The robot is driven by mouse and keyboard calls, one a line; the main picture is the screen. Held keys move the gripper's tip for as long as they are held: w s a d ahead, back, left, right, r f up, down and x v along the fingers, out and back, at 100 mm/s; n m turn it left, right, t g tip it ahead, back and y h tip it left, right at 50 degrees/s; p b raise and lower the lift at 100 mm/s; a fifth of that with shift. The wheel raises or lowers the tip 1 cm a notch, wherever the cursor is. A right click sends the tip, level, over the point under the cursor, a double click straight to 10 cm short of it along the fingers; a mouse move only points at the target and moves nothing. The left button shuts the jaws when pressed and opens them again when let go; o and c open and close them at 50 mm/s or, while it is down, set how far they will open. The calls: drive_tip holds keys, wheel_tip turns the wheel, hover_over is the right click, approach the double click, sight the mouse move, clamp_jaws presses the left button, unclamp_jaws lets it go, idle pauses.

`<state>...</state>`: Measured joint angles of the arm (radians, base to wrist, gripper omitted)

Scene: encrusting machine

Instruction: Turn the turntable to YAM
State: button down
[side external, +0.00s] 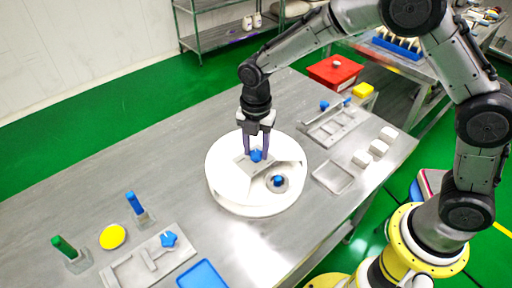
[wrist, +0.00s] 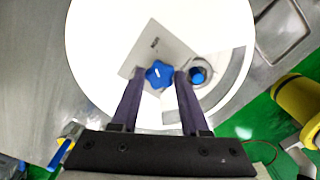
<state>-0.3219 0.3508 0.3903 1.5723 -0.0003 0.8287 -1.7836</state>
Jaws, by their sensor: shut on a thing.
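The white round turntable (side external: 226,172) sits on the steel table, and it fills the middle of the wrist view (wrist: 100,50). A grey square plate (wrist: 172,40) on it carries a lobed blue knob (wrist: 159,74); the knob also shows in the side view (side external: 256,157). My gripper (side external: 257,153) points down over the turntable and is shut on this knob, with one finger on each side. A small dark marking (wrist: 154,42) on the plate is too small to read. A second blue knob (side external: 278,181) stands apart on a grey round recess nearby.
The steel table (side external: 150,165) is bare left of the turntable. Grey fixtures (side external: 333,124) and white blocks (side external: 378,148) lie to the right.

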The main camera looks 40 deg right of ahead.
drive_tip(key=shift+r+n, duration=0.15)
drive_tip(key=shift+n, duration=6.25)
drive_tip(key=shift+c, duration=2)
unclamp_jaws()
wheel_tip(320, 180, up, 14)
